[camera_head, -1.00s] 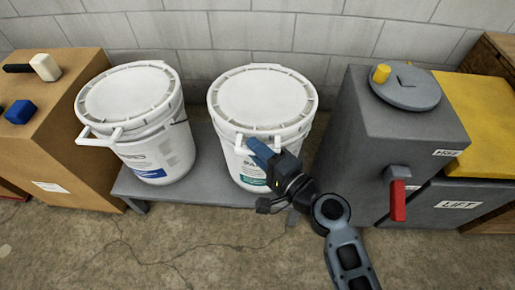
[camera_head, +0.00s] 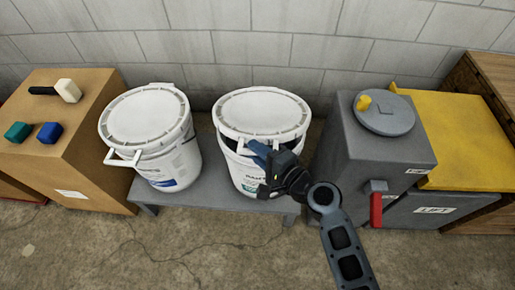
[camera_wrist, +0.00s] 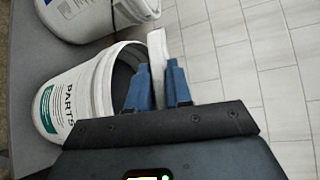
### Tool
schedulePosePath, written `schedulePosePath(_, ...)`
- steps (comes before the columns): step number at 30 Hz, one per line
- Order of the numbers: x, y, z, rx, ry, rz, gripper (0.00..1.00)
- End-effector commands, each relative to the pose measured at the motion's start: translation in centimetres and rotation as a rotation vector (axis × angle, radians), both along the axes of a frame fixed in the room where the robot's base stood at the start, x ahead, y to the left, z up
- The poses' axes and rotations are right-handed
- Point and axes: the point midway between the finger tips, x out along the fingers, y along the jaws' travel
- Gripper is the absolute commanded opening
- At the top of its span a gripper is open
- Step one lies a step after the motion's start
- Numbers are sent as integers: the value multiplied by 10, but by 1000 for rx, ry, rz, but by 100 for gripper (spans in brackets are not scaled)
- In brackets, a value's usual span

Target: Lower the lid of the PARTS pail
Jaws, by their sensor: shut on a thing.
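The white PARTS pail (camera_head: 246,178) stands on a low grey bench, right of a second white pail. Its lid (camera_head: 262,109) is tilted up at the front, with a dark gap below its front edge. My gripper (camera_head: 258,151) is at the front of this lid. In the wrist view the PARTS pail (camera_wrist: 70,105) shows its label and part of its dark inside. The lid (camera_wrist: 157,48) appears there nearly edge-on, between my two blue fingers (camera_wrist: 157,88), which are shut on it at its front. The lid's hinge side is hidden.
The other white pail (camera_head: 170,165) has its lid on. A grey cabinet (camera_head: 372,145) with a red handle (camera_head: 376,205) stands close on the right. A yellow panel (camera_head: 465,140) is beyond it. A cardboard-coloured box (camera_head: 95,135) is at left. A block wall is behind.

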Motion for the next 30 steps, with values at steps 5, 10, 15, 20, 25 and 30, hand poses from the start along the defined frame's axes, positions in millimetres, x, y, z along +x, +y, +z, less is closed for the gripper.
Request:
schedulePosePath(5, 8, -1, 24, 0, 35, -4, 0)
schedulePosePath(10, 13, -1, 38, 3, 76, -4, 0)
schedulePosePath(15, 20, -1, 54, 4, 114, -4, 0)
schedulePosePath(20, 30, -2, 74, 4, 137, -5, 0)
schedulePosePath(25, 40, -2, 90, 4, 139, -5, 0)
schedulePosePath(30, 42, -2, 91, 5, 141, -4, 0)
